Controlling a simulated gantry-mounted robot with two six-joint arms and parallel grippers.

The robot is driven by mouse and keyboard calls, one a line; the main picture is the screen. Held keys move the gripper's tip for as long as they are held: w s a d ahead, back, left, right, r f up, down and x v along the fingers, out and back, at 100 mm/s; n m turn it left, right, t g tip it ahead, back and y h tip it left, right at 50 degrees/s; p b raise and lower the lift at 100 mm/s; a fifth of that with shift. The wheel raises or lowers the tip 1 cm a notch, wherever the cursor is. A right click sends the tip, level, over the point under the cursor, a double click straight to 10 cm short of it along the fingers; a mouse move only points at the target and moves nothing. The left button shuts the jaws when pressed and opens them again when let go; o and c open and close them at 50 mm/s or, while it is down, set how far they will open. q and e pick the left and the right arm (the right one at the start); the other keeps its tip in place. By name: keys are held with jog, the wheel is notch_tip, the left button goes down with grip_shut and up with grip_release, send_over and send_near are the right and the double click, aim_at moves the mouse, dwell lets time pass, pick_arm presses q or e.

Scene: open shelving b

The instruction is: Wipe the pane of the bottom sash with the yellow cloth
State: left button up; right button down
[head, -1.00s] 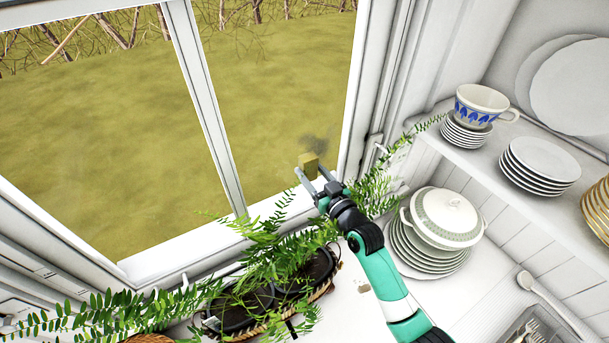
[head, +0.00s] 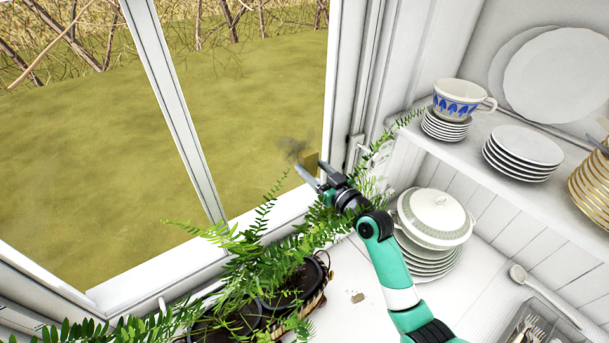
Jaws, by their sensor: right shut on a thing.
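The yellow cloth (head: 310,160) is a small folded block at the lower right of the window pane (head: 250,130), close to the right side of the sash frame. My right gripper (head: 314,174) is shut on the cloth and holds it at the pane; I cannot tell for sure whether it touches the glass. A dark grey smudge (head: 294,148) shows on the pane just left of the cloth. The bottom sash's white bar (head: 180,110) stands to the left of the gripper. My left gripper is not in view.
Ferns in a dark planter basket (head: 320,292) stand along the sill below the pane, with fronds near my right arm. A lidded tureen (head: 436,215) on stacked plates stands right of the arm. A shelf holds a blue-patterned cup (head: 460,100) and plates (head: 524,148).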

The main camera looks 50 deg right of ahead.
jog(key=shift+s+d, duration=0.15)
jog(key=shift+d, duration=0.35)
